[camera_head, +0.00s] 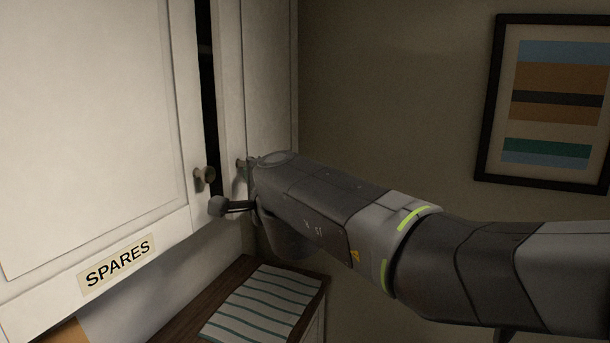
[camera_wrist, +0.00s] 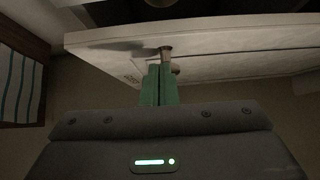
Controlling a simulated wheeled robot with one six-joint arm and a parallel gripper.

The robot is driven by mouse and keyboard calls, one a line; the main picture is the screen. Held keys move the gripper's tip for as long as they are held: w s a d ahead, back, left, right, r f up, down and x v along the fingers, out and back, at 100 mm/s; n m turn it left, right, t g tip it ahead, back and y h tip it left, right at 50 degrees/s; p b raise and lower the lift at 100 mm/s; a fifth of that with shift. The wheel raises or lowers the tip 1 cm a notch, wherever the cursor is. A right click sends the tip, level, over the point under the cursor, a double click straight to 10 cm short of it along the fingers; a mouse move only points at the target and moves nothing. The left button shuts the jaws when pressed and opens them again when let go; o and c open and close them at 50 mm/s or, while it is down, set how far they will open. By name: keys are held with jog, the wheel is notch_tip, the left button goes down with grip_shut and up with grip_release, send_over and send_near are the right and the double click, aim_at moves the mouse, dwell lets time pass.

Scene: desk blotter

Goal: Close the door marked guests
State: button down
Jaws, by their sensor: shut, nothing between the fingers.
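The right cabinet door (camera_head: 270,70) is white and stands ajar, with a dark gap between it and the left door. Its marking is not visible in the head view. In the wrist view the white door (camera_wrist: 230,62) spans the top, with faint, unreadable lettering on it. Its small knob (camera_wrist: 167,51) is just beyond my fingertips. My gripper (camera_wrist: 160,68) has its green fingers together, with nothing between them, close to the door by the knob. I cannot tell whether they touch. In the head view, my gripper's body hides most of the fingers and the door's lower part.
The left door (camera_head: 90,120), labelled SPARES, has a round knob (camera_head: 204,178) close to my gripper. Below is a dark wooden counter (camera_head: 215,290) with a striped cloth (camera_head: 262,302). A framed striped picture (camera_head: 483,120) hangs on the right wall.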

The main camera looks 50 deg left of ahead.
aim_at(231, 175)
jog(key=shift+s+a+f+m+t+h, duration=0.15)
jog(key=shift+s+a+m+t+h, duration=0.15)
jog(key=shift+s+a, duration=0.4)
jog(key=shift+s+a+f+m+t+h, duration=0.1)
jog(key=shift+s+a+f+m+t, duration=0.1)
jog(key=shift+s+a+t, duration=0.35)
jog(key=shift+s, duration=0.1)
jog(key=b+v, duration=0.1)
jog(key=v, duration=1.2)
jog(key=shift+d, duration=0.35)
jog(key=shift+r, duration=0.1)
jog(key=x, duration=1.4)
jog(key=shift+s+p, duration=0.1)
jog(key=shift+p, duration=0.3)
jog(key=shift+d, duration=0.1)
